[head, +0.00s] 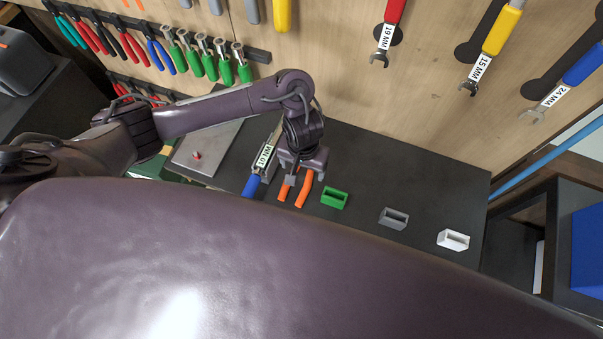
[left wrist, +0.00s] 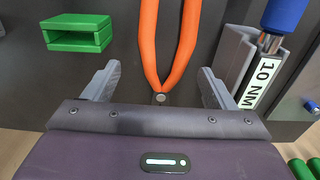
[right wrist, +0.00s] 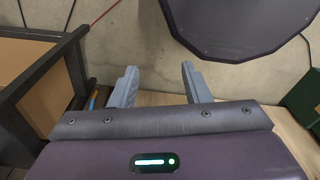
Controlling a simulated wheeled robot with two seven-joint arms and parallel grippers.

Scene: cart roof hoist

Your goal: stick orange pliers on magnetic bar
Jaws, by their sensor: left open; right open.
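The orange pliers (head: 303,189) lie on the dark worktop, handles toward me; the gripper hides their head. In the left wrist view the orange handles (left wrist: 148,50) run up between the fingers, with the round pivot near the palm's edge. My left gripper (head: 297,168) is open over the pliers, its fingers (left wrist: 160,84) on either side with gaps; contact is not visible. The dark magnetic bar (head: 259,55) is on the wooden wall at upper left, holding several pliers, its right end bare. My right gripper (right wrist: 160,80) is open and empty above the floor.
A grey holder labelled 10 NM (head: 264,160) with a blue-handled tool stands just left of the pliers. Green (head: 334,198), grey (head: 394,218) and white (head: 453,240) holders stand to the right. Wrenches hang on the wall. A dark frame (right wrist: 62,75) stands left of my right gripper.

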